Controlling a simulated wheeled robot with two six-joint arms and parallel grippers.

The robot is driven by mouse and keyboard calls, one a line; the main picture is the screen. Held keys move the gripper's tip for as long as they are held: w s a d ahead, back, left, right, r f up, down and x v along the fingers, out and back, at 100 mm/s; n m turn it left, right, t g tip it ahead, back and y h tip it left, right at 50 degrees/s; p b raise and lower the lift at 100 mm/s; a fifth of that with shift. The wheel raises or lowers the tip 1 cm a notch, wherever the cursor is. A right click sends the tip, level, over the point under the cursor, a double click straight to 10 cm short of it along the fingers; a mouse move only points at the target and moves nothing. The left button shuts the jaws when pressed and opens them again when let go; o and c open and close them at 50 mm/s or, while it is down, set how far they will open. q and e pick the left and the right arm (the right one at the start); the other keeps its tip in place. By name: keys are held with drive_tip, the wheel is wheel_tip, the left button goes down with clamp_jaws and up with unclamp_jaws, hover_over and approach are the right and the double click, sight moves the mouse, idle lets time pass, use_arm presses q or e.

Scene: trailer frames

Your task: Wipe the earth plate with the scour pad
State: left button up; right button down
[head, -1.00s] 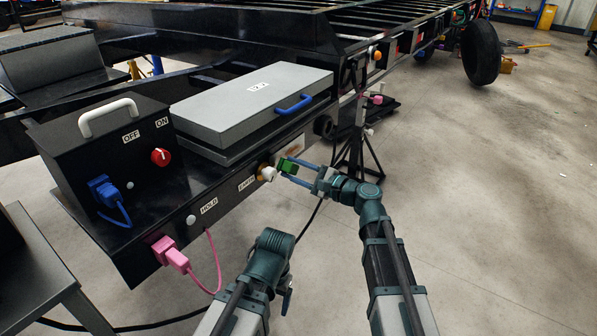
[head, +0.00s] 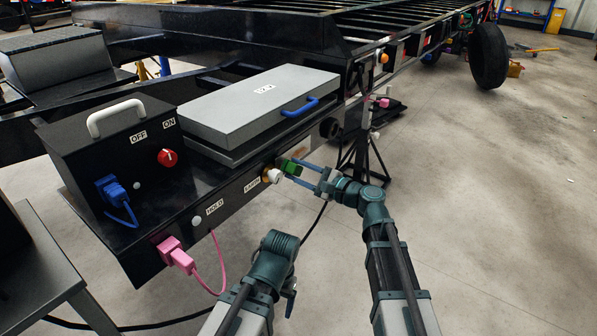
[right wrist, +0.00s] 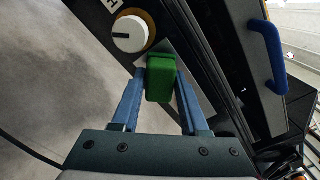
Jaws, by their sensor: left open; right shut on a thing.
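The earth plate (head: 301,148) is a small pale, brownish-stained patch on the black side rail, right of the EARTH label. It shows as a grey plate (right wrist: 200,77) in the right wrist view. The green scour pad (head: 291,167) is between the blue fingers of my right gripper (head: 297,171), which is shut on it. In the right wrist view the pad (right wrist: 161,80) overlaps part of the plate; I cannot tell whether they touch. My left gripper (head: 289,289) hangs low at bottom centre, apart from the rail; its fingers are mostly hidden.
A white knob on a yellow ring (head: 271,175) is just left of the pad. Above are a grey lid with a blue handle (head: 299,107) and a black switch box (head: 108,158). A pink plug (head: 176,255) with cable hangs lower left.

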sight(304, 148)
drive_tip(key=shift+w+a, duration=0.45)
drive_tip(key=shift+a, duration=0.15)
drive_tip(key=shift+w+d, duration=0.1)
drive_tip(key=shift+w+d, duration=1)
drive_tip(key=shift+w, duration=0.25)
drive_tip(key=shift+w+d, duration=0.4)
drive_tip(key=shift+w, duration=0.3)
drive_tip(key=shift+w+d, duration=0.4)
drive_tip(key=shift+w, duration=0.25)
drive_tip(key=shift+w+d, duration=0.1)
drive_tip(key=shift+d, duration=0.05)
drive_tip(key=shift+w, duration=0.1)
drive_tip(key=shift+w+d, duration=1)
drive_tip(key=shift+w, duration=0.3)
